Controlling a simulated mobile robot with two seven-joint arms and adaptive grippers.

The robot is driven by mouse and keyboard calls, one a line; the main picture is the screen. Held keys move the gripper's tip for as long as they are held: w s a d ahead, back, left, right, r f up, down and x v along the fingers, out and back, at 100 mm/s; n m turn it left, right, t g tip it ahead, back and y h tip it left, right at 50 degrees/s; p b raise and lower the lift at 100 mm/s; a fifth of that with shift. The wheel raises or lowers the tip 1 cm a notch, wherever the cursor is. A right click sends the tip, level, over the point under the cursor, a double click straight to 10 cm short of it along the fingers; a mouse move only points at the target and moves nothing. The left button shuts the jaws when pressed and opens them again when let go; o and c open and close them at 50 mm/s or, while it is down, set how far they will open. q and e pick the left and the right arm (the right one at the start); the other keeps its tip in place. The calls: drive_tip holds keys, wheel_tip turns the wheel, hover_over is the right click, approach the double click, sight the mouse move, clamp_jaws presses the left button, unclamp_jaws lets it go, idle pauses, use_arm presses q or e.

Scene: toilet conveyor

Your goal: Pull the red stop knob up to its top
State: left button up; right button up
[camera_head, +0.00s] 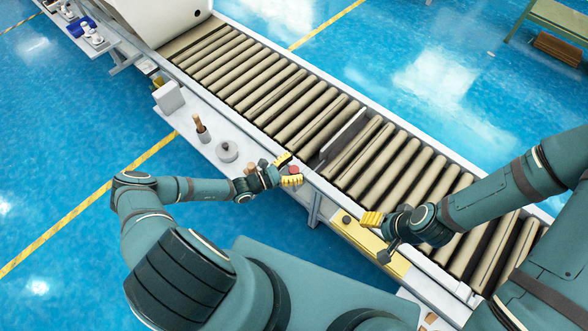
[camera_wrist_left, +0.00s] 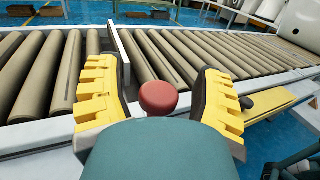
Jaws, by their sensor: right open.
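The red stop knob (camera_wrist_left: 158,98) is round and stands between the two yellow fingers of my left gripper (camera_wrist_left: 160,84) in the left wrist view. A gap shows on each side of it, so the fingers are open and apart from the knob. In the head view the red knob (camera_head: 295,169) shows at the near edge of the conveyor, by the fingertips of my left gripper (camera_head: 288,169). The knob's lower part is hidden behind the gripper's body in the wrist view. My right gripper (camera_head: 372,218) is open near a yellow panel and is away from the knob.
The roller conveyor (camera_head: 258,88) runs diagonally behind the knob, with a raised metal plate (camera_head: 345,133) across its rollers. A side shelf (camera_head: 200,146) holds a brown-topped bottle (camera_head: 201,130) and a round grey object (camera_head: 227,151). A yellow panel (camera_head: 362,238) lies along the near rail.

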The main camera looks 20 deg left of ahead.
use_arm(q)
drive_tip(key=shift+f, duration=0.3)
drive_tip(key=shift+s+a, duration=0.4)
drive_tip(key=shift+s, duration=0.05)
drive_tip(key=v, duration=1.1)
drive_tip(key=shift+r, duration=0.15)
drive_tip(key=shift+d, duration=0.15)
drive_tip(key=s+d+r+m+g+y, duration=0.1)
drive_tip(key=s+d+m+g, duration=0.2)
drive_tip(key=d+m+g, duration=0.4)
drive_tip(key=s+d+r+m+g, duration=0.2)
drive_tip(key=s+d+m+g, duration=0.1)
drive_tip(key=d+m+g, duration=0.35)
drive_tip(key=d+r+m+t+y, duration=0.1)
drive_tip(key=d+r+m+y, duration=0.3)
drive_tip(key=r+m+y, duration=0.3)
wheel_tip(320, 180, up, 3)
drive_tip(key=m, duration=0.5)
drive_tip(key=shift+s+t, duration=0.25)
drive_tip(key=shift+t, duration=0.1)
